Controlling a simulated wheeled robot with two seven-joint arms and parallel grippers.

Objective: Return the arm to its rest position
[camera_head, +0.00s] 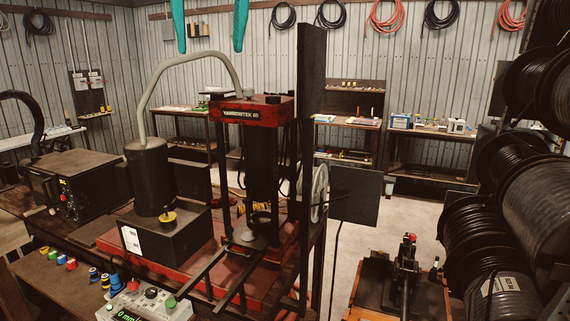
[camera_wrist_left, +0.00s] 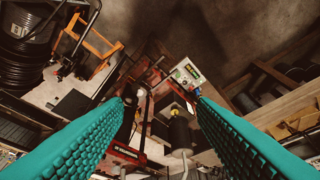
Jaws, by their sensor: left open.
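My left gripper (camera_head: 210,45) shows only as two teal fingers hanging down from the top edge in the head view. The fingers are well apart, with nothing between them. In the left wrist view the same two textured teal fingers (camera_wrist_left: 161,101) are spread wide and empty. The red hose crimper (camera_head: 252,110), with a black upright press frame, stands below and beyond the fingers in the head view. It also shows between the fingertips in the left wrist view (camera_wrist_left: 126,153). The rest of my left arm is out of view, and my right gripper does not show.
A control box with a green display (camera_head: 148,304) and coloured knobs sit at the crimper's front left. A tall dark post (camera_head: 311,80) rises beside the press. Black hose reels (camera_head: 520,190) fill the right side. Shelves (camera_head: 350,125) line the back wall. Open floor lies right of centre.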

